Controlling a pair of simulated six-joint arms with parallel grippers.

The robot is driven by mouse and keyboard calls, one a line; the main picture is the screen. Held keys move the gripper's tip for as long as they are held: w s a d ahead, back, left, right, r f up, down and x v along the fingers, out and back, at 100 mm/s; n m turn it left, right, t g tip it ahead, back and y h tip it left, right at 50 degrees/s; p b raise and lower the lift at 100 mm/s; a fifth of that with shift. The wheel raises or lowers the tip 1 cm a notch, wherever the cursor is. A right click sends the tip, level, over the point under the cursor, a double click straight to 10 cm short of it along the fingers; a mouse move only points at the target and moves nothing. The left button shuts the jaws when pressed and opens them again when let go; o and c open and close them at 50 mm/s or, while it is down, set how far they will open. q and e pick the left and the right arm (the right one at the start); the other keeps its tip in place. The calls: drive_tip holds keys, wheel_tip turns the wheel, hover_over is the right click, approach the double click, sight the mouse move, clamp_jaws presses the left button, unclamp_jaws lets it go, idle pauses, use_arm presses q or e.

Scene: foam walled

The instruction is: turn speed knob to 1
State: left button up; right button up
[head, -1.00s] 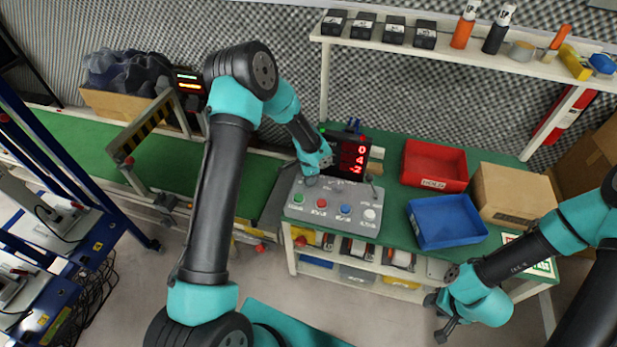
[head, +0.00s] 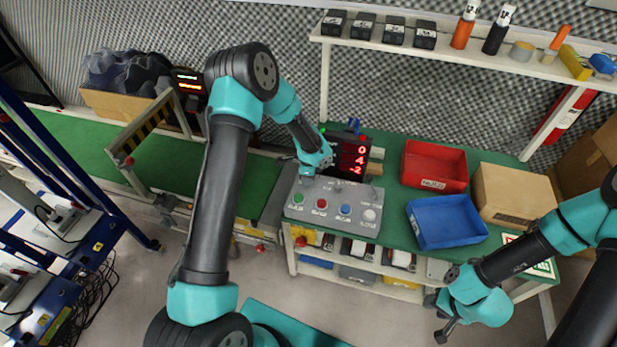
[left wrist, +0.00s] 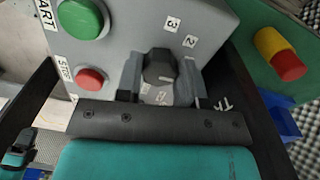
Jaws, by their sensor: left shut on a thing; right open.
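A pale mark shows on the knob's lower right; I see no label 1. My left gripper (head: 307,178) is shut on the knob, one finger on each side in the left wrist view (left wrist: 159,80). It hides the knob in the head view. My right gripper (head: 442,322) is open and empty, in front of the bench.
A display with red digits (head: 353,158) stands behind the box. A red bin (head: 434,183), a blue bin (head: 447,238) and a cardboard box (head: 515,195) are to the right. A green conveyor (head: 70,140) runs left.

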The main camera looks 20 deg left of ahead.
use_arm(q)
drive_tip(key=o, duration=0.9)
drive_tip(key=r, duration=1.7)
drive_tip(key=shift+w+r, duration=0.2)
drive_tip(key=shift+w, duration=0.05)
drive_tip(key=s+d+f+n+h, duration=0.1)
drive_tip(key=s+d+f+n, duration=0.1)
drive_tip(key=s+f+n, duration=0.3)
drive_tip(key=s+d+f+n+h, duration=0.1)
drive_tip(key=s+d+f+n, duration=0.1)
drive_tip(key=s+f+n, duration=0.4)
drive_tip(key=s+d+f+n+t+h, duration=0.1)
drive_tip(key=s+d+f+n, duration=0.1)
drive_tip(key=s+f+n, duration=0.3)
drive_tip(key=shift+s+d+f+n+h, duration=0.15)
drive_tip(key=shift+s+f, duration=0.65)
drive_tip(key=shift+s, duration=1)
drive_tip(key=shift+s+a+f+n+h, duration=0.1)
drive_tip(key=shift+s+f, duration=0.7)
drive_tip(key=shift+s, duration=0.95)
drive_tip(key=shift+s+d+f+n+h, duration=0.15)
drive_tip(key=shift+s+f, duration=0.65)
drive_tip(key=shift+s, duration=1)
drive_tip(key=shift+a, duration=0.1)
